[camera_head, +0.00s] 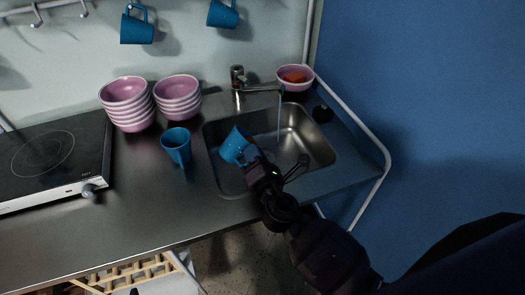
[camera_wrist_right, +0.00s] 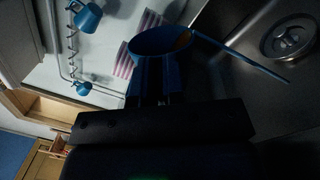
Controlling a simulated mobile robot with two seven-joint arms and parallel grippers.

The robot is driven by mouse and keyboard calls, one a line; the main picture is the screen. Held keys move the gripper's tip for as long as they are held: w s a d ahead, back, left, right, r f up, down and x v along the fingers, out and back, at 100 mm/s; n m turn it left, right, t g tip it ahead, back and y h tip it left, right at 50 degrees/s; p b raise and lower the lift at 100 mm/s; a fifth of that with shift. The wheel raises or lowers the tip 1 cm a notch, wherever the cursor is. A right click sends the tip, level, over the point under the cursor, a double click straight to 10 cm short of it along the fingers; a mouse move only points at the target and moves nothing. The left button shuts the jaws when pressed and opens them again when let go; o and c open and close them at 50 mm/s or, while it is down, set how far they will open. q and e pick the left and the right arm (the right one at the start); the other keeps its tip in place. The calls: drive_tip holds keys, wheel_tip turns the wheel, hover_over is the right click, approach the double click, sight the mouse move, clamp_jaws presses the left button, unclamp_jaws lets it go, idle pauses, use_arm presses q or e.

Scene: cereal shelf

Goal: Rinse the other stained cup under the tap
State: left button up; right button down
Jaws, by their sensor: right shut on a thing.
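My right gripper (camera_head: 253,163) is shut on a blue cup (camera_head: 235,146) and holds it tilted over the left part of the steel sink (camera_head: 213,165). The tap (camera_head: 254,88) is running; its thin blue water stream (camera_head: 279,115) falls to the right of the cup, apart from it. The stream (camera_wrist_right: 245,57) crosses that view beside the cup. Another blue cup (camera_head: 177,146) stands on the counter left of the sink. My left gripper is not in view.
Two stacks of pink bowls (camera_head: 127,106) (camera_head: 178,100) stand behind the counter cup. A pink bowl with an orange thing (camera_head: 295,78) sits behind the sink. Blue cups (camera_head: 136,27) (camera_head: 223,14) hang above. A hob (camera_head: 45,158) is at left; a white rail (camera_head: 357,146) borders the right.

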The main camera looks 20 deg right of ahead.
drive_tip(key=shift+r, duration=0.1)
drive_tip(key=shift+d+r+m, duration=0.15)
drive_tip(key=shift+d+m, duration=0.05)
drive_tip(key=shift+m, duration=0.6)
drive_tip(key=shift+d+r+m, duration=0.1)
drive_tip(key=shift+m, duration=0.3)
idle(0.5)
drive_tip(key=shift+w+d+f+m, duration=0.1)
drive_tip(key=shift+d+f+m, duration=0.05)
drive_tip(key=shift+f+m, duration=0.45)
idle(0.4)
drive_tip(key=shift+d+m+b, duration=0.1)
drive_tip(key=shift+m+b, duration=0.2)
drive_tip(key=shift+b, duration=0.1)
drive_tip(key=shift+d+g, duration=0.2)
drive_tip(key=shift+g, duration=0.1)
drive_tip(key=shift+w+d+r+m, duration=0.15)
drive_tip(key=shift+d+m, duration=0.35)
drive_tip(key=shift+m, duration=0.3)
drive_tip(key=shift+d+p, duration=0.15)
drive_tip(key=shift+p, duration=0.15)
